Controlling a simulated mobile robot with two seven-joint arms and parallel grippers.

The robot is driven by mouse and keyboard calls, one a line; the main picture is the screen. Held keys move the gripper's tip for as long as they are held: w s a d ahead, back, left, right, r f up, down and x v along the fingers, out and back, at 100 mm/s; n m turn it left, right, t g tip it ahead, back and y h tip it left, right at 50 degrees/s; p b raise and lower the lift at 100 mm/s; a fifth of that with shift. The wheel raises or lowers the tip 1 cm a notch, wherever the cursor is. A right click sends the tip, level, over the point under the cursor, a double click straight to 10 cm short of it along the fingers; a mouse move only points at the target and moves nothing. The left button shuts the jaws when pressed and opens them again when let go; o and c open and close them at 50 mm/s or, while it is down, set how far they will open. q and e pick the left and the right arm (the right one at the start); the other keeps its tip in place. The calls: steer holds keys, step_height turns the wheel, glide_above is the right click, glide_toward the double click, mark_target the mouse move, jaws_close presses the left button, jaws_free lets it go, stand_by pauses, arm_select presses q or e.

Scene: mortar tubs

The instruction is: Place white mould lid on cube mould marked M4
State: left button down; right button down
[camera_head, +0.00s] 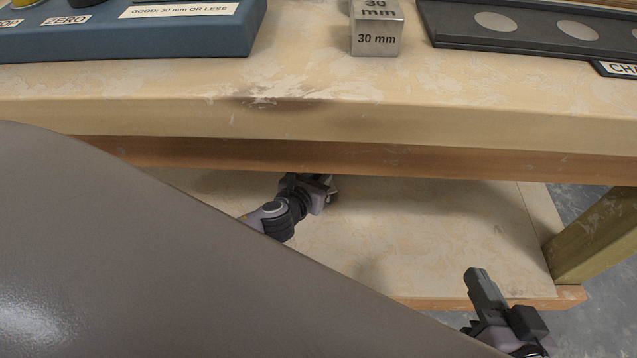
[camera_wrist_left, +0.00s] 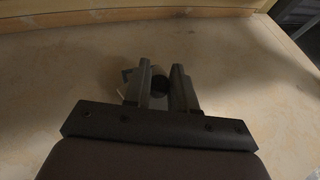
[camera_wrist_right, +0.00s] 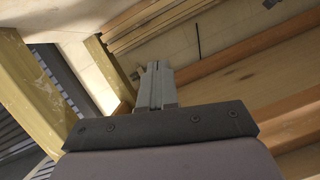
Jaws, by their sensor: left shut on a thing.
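No white mould lid and no mould marked M4 can be made out in these views. My left gripper (camera_head: 326,188) is under the bench top, over the lower shelf. In the left wrist view its fingers (camera_wrist_left: 160,75) are shut on a dark round-ended thing (camera_wrist_left: 159,80), mostly hidden between them, which I cannot identify. My right gripper (camera_head: 480,285) is low at the right, in front of the lower shelf. In the right wrist view its fingers (camera_wrist_right: 157,80) lie together, with nothing seen between them.
On the bench top (camera_head: 330,90) stand a blue base (camera_head: 130,38) with a ZERO label, a metal block (camera_head: 376,38) marked 30 mm, and a dark tray (camera_head: 500,40) with pale discs. The lower shelf (camera_head: 420,240) is largely bare. A wooden leg (camera_head: 600,235) stands at right.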

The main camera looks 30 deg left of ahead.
arm_select(q)
steer(key=shift+f, duration=0.55)
steer(key=shift+r, duration=0.1)
arm_select(e)
steer(key=shift+d, duration=0.25)
arm_select(q)
steer(key=shift+f+b, duration=0.3)
steer(key=shift+f, duration=0.25)
arm_select(e)
steer(key=shift+d+t, duration=0.1)
steer(key=shift+t, duration=0.2)
arm_select(q)
steer(key=shift+f, duration=0.1)
steer(key=c, duration=0.9)
jaws_free()
